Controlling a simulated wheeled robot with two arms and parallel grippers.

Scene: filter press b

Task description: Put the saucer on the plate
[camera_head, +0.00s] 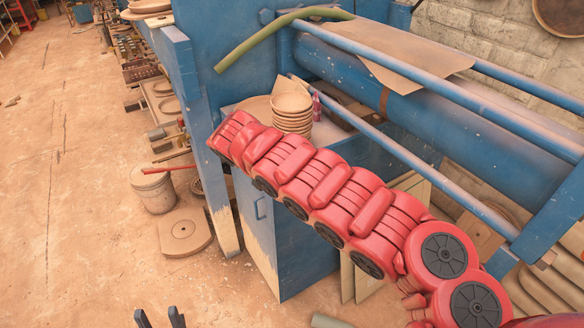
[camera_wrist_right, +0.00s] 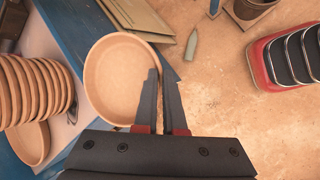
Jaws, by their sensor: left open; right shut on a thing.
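The saucer (camera_wrist_right: 112,75) is a round tan clay dish with a low raised rim. My right gripper (camera_wrist_right: 160,85) is shut on its rim, with one finger inside and one outside. In the head view my red right arm hides that gripper and the saucer. A tan plate (camera_wrist_right: 30,143) lies partly covered beside a stack of bowl-like dishes (camera_wrist_right: 32,92). The plate also shows in the head view (camera_head: 257,108), left of the stack (camera_head: 292,113), its front cut off by my arm. My left gripper (camera_head: 160,318) is open and empty at the bottom edge.
The stack and plate stand on a blue press bench (camera_wrist_right: 62,32) with its edge under the saucer. A blue roller and bars (camera_head: 420,95) rise right of them. A bucket (camera_head: 153,188) and round disc (camera_head: 183,231) are on the floor.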

